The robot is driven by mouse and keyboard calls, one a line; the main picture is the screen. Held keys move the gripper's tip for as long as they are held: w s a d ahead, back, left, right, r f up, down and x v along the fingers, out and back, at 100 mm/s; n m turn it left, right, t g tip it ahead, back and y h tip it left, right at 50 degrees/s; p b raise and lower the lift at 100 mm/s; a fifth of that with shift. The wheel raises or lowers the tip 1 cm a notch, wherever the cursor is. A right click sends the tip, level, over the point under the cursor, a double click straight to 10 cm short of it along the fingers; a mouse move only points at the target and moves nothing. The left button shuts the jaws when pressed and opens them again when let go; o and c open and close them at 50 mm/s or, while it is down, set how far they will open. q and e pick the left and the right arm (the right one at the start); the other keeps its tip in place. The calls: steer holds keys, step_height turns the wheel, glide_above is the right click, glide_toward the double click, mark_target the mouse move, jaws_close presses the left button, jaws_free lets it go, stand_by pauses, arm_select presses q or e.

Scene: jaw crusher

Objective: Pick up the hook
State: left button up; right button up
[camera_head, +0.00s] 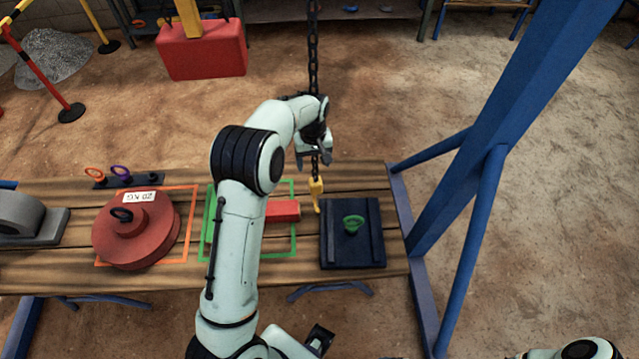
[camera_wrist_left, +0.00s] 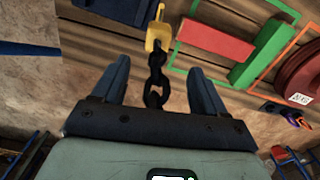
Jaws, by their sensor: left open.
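The yellow hook (camera_head: 316,194) hangs on a dark chain (camera_head: 313,55) just above the wooden table, left of a dark plate with a green eyelet. My left gripper (camera_head: 316,158) is at the chain, a little above the hook. In the left wrist view, the hook (camera_wrist_left: 158,37) lies beyond the fingertips, and the chain (camera_wrist_left: 156,75) runs between the two open fingers of my left gripper (camera_wrist_left: 158,66). The fingers show a gap on both sides of the chain. The hook is not between them. My right gripper is not in view.
The table (camera_head: 350,180) carries a red round weight (camera_head: 150,240), a red block (camera_head: 283,211), a green frame and the dark plate (camera_head: 335,257). A blue post (camera_head: 500,130) stands at right. A red block with a yellow bar (camera_head: 205,55) is behind the table.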

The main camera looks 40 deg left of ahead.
mark_target(314, 180)
arm_select(q)
step_height(314, 180, down, 6)
steer(key=shift+s+d+f, duration=0.1)
steer(key=shift+s+f, duration=0.05)
steer(key=shift+f, duration=0.05)
steer(key=shift+w+f, duration=0.15)
steer(key=shift+f, duration=1.45)
steer(key=shift+w+f, duration=0.1)
steer(key=shift+f, duration=1.45)
jaws_close()
steer(key=shift+r, duration=0.1)
